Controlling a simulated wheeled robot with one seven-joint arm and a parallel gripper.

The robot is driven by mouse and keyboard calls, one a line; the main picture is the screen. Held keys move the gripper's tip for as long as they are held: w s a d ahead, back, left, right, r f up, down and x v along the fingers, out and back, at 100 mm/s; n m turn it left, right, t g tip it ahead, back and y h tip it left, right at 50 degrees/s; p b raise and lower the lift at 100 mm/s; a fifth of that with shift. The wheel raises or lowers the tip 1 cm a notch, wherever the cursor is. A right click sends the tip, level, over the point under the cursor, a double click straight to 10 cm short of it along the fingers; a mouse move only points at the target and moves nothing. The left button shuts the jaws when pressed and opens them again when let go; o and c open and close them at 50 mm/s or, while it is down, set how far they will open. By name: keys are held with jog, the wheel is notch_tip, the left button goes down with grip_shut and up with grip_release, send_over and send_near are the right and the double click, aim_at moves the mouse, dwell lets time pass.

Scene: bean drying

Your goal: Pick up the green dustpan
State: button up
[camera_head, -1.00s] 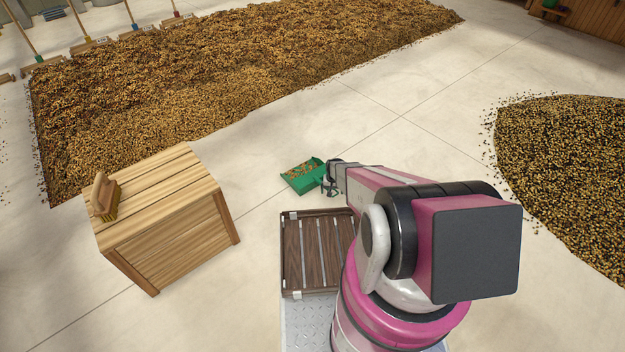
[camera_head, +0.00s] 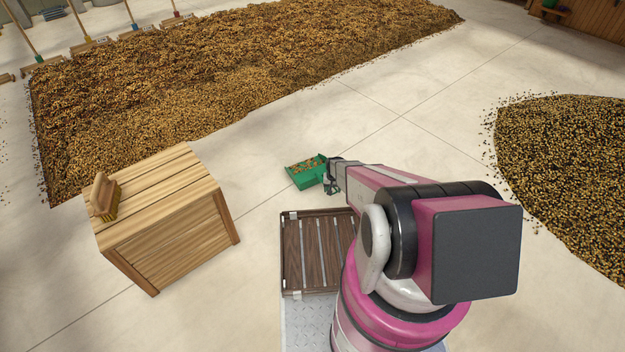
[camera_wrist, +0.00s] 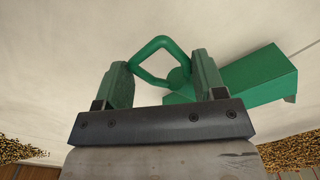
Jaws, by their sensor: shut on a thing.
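The green dustpan (camera_head: 307,182) holds some brown beans in its pan. It is in the middle of the head view, just left of my gripper (camera_head: 331,181). In the wrist view, the dustpan's looped handle (camera_wrist: 150,48) lies between the two fingers of my gripper (camera_wrist: 163,75), and its body (camera_wrist: 262,78) extends to the right. My gripper is shut on the handle. The exact contact is partly hidden by the fingers. I cannot tell how far the pan is off the floor.
A wooden crate table (camera_head: 165,220) with a brush (camera_head: 105,198) on top stands to the left. A slatted wooden tray (camera_head: 292,255) is in front of my arm. A large bean bed (camera_head: 220,75) lies behind, and a bean pile (camera_head: 565,160) is at right. Pale floor between is clear.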

jog(key=shift+r, duration=1.45)
